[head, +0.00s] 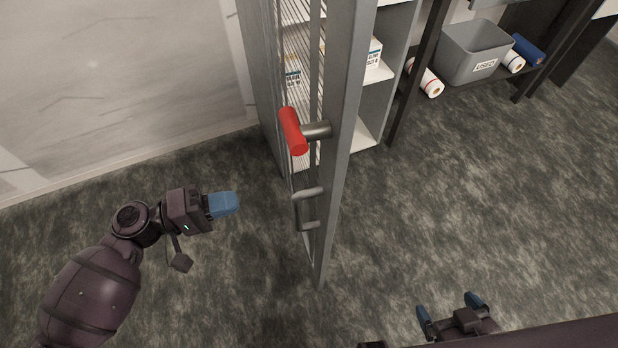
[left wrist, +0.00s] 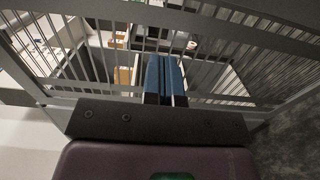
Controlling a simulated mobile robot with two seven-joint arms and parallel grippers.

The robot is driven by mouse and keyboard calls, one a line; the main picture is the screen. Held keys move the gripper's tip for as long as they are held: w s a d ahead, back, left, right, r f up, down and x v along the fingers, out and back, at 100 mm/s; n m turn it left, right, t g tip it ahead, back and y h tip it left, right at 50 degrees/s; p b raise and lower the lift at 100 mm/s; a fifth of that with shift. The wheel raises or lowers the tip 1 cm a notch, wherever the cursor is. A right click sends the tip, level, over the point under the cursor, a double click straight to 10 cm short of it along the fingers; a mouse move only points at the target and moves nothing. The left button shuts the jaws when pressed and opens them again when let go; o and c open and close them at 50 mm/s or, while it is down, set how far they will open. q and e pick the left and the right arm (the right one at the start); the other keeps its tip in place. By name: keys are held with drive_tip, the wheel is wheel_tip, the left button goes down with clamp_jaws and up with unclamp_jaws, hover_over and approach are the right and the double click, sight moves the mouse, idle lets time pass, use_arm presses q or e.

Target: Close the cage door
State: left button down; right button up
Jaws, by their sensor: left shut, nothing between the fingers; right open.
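The cage door (head: 342,120) stands swung open toward me in the head view, seen nearly edge-on, with a grey frame and thin bars. It carries a red-gripped handle (head: 293,131) and a grey pull handle (head: 306,208) below it. My left gripper (head: 232,203) is shut and empty, to the left of the door and apart from it in the head view. In the left wrist view the shut blue fingers (left wrist: 165,78) point toward the bars of a cage panel. My right gripper (head: 449,304) is open and empty at the bottom right, right of the door.
Behind the door, shelves (head: 376,72) hold white boxes. A grey bin (head: 474,52) labelled USED stands on a rack at the upper right, with rolls (head: 425,78) beside it. A pale wall (head: 110,80) is at the left. The floor on both sides of the door is clear.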

sight(313, 180)
use_arm(q)
drive_tip(key=x, duration=1.4)
drive_tip(key=shift+r, duration=0.25)
drive_tip(key=shift+d, duration=0.15)
